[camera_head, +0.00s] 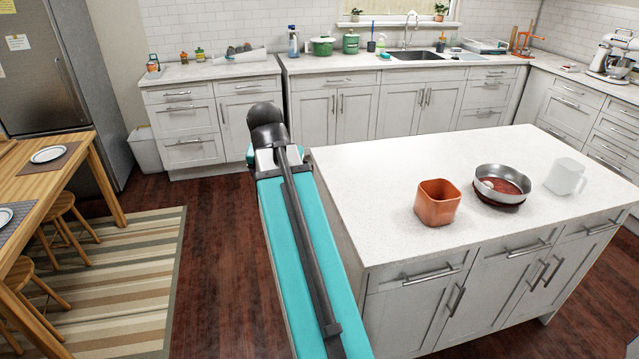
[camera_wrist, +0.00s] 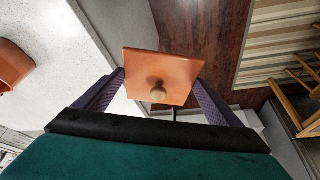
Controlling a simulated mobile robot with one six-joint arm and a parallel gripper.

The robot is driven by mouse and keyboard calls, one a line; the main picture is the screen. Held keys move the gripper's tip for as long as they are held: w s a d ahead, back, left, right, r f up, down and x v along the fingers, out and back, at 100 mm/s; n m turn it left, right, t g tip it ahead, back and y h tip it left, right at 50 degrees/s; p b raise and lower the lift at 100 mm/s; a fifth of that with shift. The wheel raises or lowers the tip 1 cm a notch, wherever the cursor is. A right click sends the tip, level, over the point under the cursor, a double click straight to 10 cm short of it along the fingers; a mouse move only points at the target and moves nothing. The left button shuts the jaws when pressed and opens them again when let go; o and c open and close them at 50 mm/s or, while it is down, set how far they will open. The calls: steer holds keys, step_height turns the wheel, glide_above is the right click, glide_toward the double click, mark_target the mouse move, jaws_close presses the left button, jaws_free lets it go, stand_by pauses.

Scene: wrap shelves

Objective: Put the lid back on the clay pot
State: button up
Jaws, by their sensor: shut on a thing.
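The clay pot (camera_head: 437,207) is a square orange-brown pot standing upright and open on the white island counter. Part of it also shows at the left edge of the wrist view (camera_wrist: 12,66). The lid (camera_wrist: 150,65) is a square orange plate with a small pale round knob. My gripper (camera_wrist: 160,82) is shut on the lid, with a purple finger at each side of it. In the wrist view the lid is off the pot, to its right, past the counter edge and over the floor. My gripper and the lid do not show in the head view, where my arm stands left of the island.
On the island counter (camera_head: 390,161), a metal pan (camera_head: 502,183) stands right of the pot, with a white mug (camera_head: 565,177) beyond it. The counter left of and behind the pot is clear. A wooden table (camera_head: 40,175) and stools are at the left.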

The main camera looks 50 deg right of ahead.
steer(key=w+a+n+y, duration=0.1)
steer(key=w+a+n, duration=0.2)
steer(key=a, duration=0.8)
steer(key=w+a+f+n+t+y, duration=0.1)
steer(key=w+a+n, duration=0.3)
steer(key=w+a, duration=0.3)
steer(key=w+a+f+n+t+y, duration=0.1)
steer(key=w+a+n, duration=0.3)
steer(key=a, duration=1)
steer(key=shift+w+a+y, duration=0.3)
steer(key=shift+w, duration=0.25)
